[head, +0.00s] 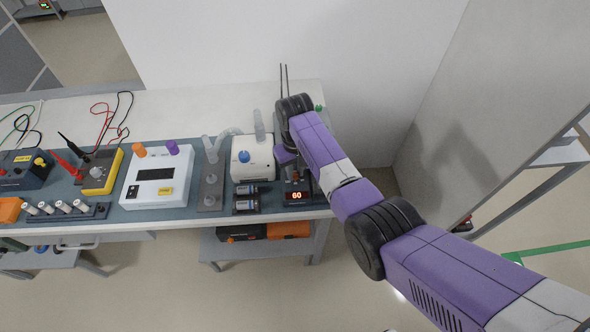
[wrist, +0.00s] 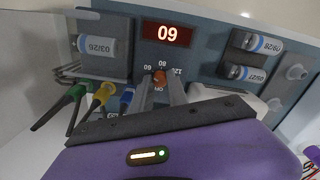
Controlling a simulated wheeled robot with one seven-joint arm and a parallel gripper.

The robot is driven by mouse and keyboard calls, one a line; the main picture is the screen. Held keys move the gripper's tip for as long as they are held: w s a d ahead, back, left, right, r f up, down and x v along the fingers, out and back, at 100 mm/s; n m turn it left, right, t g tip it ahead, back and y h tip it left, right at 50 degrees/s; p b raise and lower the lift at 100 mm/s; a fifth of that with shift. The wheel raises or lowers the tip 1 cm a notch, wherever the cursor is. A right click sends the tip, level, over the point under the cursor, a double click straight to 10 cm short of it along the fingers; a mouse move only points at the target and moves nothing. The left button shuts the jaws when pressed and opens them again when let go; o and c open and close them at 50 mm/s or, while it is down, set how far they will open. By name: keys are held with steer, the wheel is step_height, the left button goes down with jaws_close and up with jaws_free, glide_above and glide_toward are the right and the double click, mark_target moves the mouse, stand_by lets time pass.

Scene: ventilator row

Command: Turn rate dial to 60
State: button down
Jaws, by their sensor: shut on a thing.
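The rate dial (wrist: 160,78) is a small orange-red knob in the wrist view, with printed marks around it. My gripper (wrist: 161,88) has its two grey fingers closed on the dial from either side. The fingers partly cover the dial, so I cannot tell which mark it points to. The red display (wrist: 167,34) beside the dial appears upside down in the wrist view. In the head view the display (head: 297,196) reads 60, on a dark unit at the bench's right end. My arm hides much of that unit in the head view.
A white device with a blue knob (head: 253,158) stands just left of the unit. Green, yellow and blue connectors (wrist: 103,93) sit close to my gripper. A wall is behind the bench (head: 240,95).

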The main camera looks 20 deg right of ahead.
mark_target(295, 174)
steer(key=shift+m, duration=0.5)
steer(key=c, duration=1.3)
jaws_free()
steer(key=shift+r, duration=0.1)
steer(key=shift+r, duration=3.85)
